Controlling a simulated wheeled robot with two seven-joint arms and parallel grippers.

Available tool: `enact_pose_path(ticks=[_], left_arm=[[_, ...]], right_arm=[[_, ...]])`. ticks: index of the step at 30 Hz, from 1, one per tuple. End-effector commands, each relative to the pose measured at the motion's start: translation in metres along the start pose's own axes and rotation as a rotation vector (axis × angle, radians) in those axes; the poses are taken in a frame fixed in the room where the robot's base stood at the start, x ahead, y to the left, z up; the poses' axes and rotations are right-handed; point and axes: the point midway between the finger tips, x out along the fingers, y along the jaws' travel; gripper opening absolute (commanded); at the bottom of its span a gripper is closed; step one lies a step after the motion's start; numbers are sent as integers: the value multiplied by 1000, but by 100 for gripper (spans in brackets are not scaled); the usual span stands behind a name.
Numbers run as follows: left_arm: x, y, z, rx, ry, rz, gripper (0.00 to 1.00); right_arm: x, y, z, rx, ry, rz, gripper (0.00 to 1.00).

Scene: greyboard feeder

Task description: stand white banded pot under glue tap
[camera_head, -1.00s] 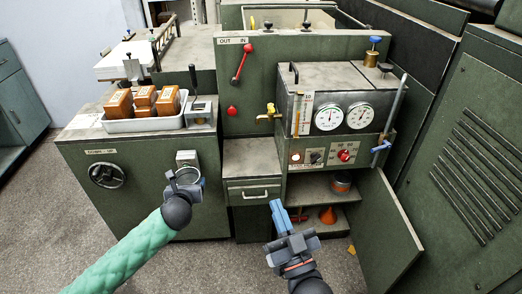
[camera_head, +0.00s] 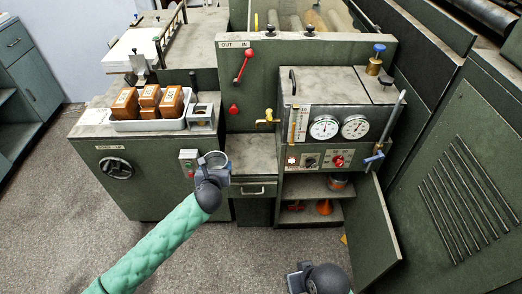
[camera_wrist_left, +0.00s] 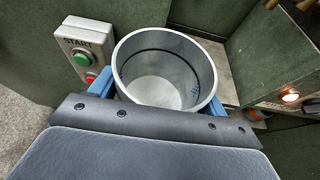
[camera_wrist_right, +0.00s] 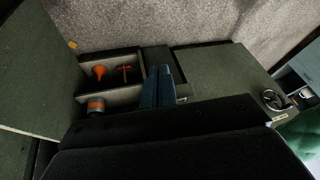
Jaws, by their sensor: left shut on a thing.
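My left gripper (camera_head: 213,166) is shut on an open, empty pale grey-white pot (camera_wrist_left: 166,75). The left wrist view looks into it and shows a thin dark line around its inside; its outer band is hidden. The pot is held in the air in front of the machine, just left of the grey ledge (camera_head: 252,152). The yellow glue tap (camera_head: 267,117) sticks out above that ledge, up and right of the pot. My right gripper (camera_wrist_right: 160,88) has its blue fingers together, empty, low before the open cabinet.
A START button box (camera_wrist_left: 84,50) is close left of the pot. The gauge box (camera_head: 340,125) stands right of the tap. An orange-banded tin (camera_head: 338,182) and orange funnel (camera_head: 324,207) sit on cabinet shelves, beside an open door (camera_head: 370,230). The ledge looks clear.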

Motion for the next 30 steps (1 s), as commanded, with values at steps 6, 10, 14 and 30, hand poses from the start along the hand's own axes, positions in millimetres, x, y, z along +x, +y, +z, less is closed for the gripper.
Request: enact_pose_path(ticks=[6, 10, 14, 30], left_arm=[[-2, -4, 3, 1, 1, 1, 49], [8, -17, 8, -1, 0, 0, 49], [25, -34, 15, -1, 1, 1, 49], [94, -110, 44, -1, 1, 0, 49]], right_arm=[[-8, -1, 21, 7, -107, -4, 0], [-12, 1, 22, 9, -121, 1, 0], [-19, 4, 22, 11, -130, 9, 0], [-41, 15, 24, 24, -178, 40, 0]])
